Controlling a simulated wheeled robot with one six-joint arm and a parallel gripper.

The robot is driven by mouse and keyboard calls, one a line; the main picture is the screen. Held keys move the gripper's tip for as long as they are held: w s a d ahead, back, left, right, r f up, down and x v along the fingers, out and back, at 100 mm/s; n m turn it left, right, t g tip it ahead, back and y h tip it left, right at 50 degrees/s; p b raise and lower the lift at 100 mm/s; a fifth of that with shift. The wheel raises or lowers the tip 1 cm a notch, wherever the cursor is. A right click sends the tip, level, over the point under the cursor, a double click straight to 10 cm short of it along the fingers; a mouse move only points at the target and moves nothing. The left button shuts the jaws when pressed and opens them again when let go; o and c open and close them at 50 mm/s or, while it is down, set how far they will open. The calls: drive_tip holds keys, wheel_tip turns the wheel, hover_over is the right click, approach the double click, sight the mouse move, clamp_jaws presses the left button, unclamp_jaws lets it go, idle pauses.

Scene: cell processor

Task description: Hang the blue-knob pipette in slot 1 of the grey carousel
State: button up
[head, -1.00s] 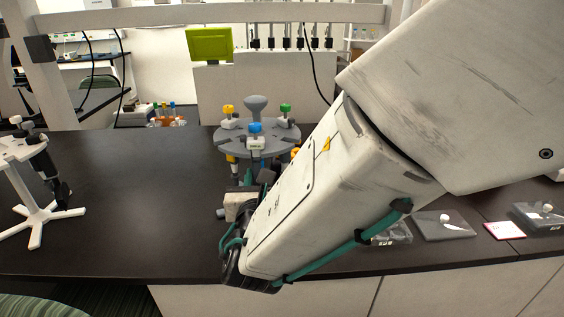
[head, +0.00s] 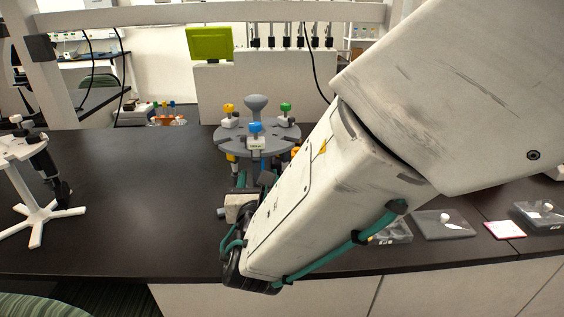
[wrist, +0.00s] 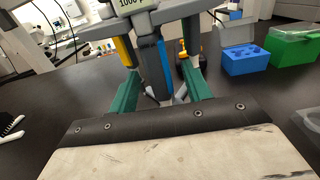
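The grey carousel (head: 228,141) stands on the dark bench, a round slotted plate with a knob on top. The blue-knob pipette (head: 256,128) is upright at its front edge, its label facing me. It appears to sit in a front slot; the slot number is not readable. In the wrist view the pipette's grey body with a blue stripe (wrist: 158,72) stands between my gripper's green fingers (wrist: 160,90). A gap shows at the right finger, so the gripper looks open around the lower body. In the head view my forearm hides most of the gripper.
Yellow-knob (head: 229,110) and green-knob (head: 286,109) pipettes hang on the carousel. A white stand with a dark pipette (head: 44,165) is at the left. Blue (wrist: 246,60) and green (wrist: 292,46) boxes lie right in the wrist view. The bench's left middle is clear.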

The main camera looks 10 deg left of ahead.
drive_tip(key=shift+s, duration=0.1)
drive_tip(key=v, duration=0.7)
drive_tip(key=shift+s, duration=0.3)
